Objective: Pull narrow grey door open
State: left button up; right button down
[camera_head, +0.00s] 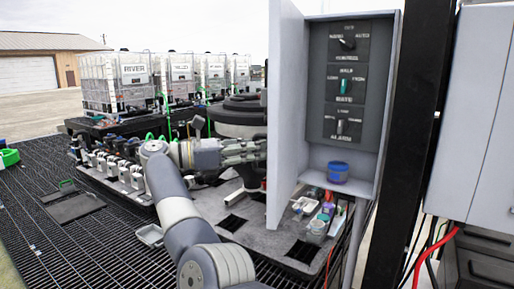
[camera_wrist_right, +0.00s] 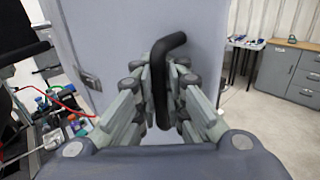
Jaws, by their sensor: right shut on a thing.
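The narrow grey door (camera_head: 286,100) stands swung open on the left side of its grey cabinet (camera_head: 388,100), seen nearly edge-on. The door's outer face (camera_wrist_right: 215,30) fills the upper middle of the right wrist view. A black bar handle (camera_wrist_right: 165,50) is on that face. My right gripper (camera_wrist_right: 160,82) is shut on the handle, with its fingers on both sides of it. In the head view my right gripper (camera_head: 254,152) reaches the door from the left, and its fingertips are partly hidden by the door. My left gripper is not in view.
Inside the cabinet are a panel of rotary switches (camera_head: 346,85) and a blue cup (camera_head: 337,172). Small bottles (camera_head: 318,225) sit on a grey surface below. White-framed totes (camera_head: 120,80) stand at the back left. A black post (camera_head: 412,140) is right of the cabinet.

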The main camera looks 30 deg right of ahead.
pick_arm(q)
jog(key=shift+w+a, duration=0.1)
pick_arm(e)
jog(key=shift+a+f, duration=0.15)
jog(key=shift+f, duration=0.15)
jog(key=c, duration=1.7)
grip_release()
jog(key=shift+o, duration=0.2)
jog(key=shift+w+a+r, duration=0.1)
jog(key=shift+a+r, duration=0.1)
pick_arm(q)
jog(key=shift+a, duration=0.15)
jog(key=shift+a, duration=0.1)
pick_arm(e)
jog(key=shift+d, duration=0.1)
jog(key=shift+d, duration=0.1)
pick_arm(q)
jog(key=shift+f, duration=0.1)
